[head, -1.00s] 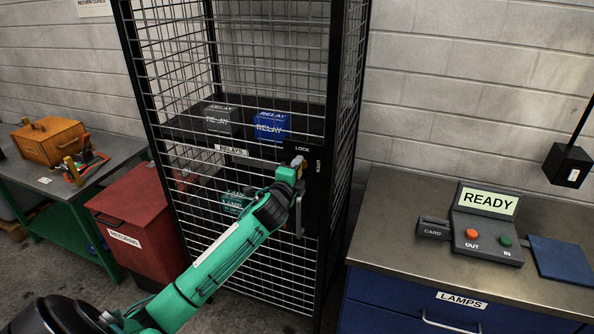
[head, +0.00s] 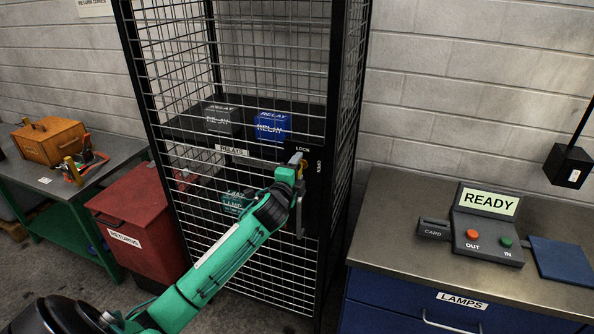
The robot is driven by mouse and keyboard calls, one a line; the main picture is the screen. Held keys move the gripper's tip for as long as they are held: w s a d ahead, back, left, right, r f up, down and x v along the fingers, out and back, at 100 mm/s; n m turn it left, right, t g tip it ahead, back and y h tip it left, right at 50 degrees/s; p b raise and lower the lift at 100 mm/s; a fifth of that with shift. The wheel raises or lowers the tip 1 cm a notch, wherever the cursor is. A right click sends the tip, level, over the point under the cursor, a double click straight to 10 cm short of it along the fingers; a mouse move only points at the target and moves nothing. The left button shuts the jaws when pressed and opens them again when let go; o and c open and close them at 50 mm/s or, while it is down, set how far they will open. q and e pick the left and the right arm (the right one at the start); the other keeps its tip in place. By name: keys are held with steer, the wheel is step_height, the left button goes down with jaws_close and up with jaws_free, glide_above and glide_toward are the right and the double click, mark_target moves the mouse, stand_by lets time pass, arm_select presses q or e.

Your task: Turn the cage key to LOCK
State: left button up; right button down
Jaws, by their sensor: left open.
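The cage (head: 341,110) is a tall black frame with wire mesh walls, its mesh door facing me. On the door's right side is a black lock plate (head: 316,185) with LOCK written at the top and OPEN sideways at the right. A small key (head: 296,157) shows just below the word LOCK, partly hidden by my gripper. My left gripper (head: 299,167) is open, right at the key. I cannot tell whether its fingers touch the key, or exactly which way the key points. My right gripper is out of view.
Relay boxes, one dark and one blue (head: 271,126), stand on the cage shelf. A red RETURNS bin (head: 128,215) is left of the cage. A counter (head: 400,235) at the right holds a READY console (head: 487,225) and a card slot (head: 434,228).

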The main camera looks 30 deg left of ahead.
arm_select(q)
steer(key=shift+s+d+f, duration=0.1)
steer(key=shift+s+d, duration=0.05)
steer(key=shift+s, duration=0.3)
steer(key=b+v, duration=0.4)
steer(key=v, duration=0.9)
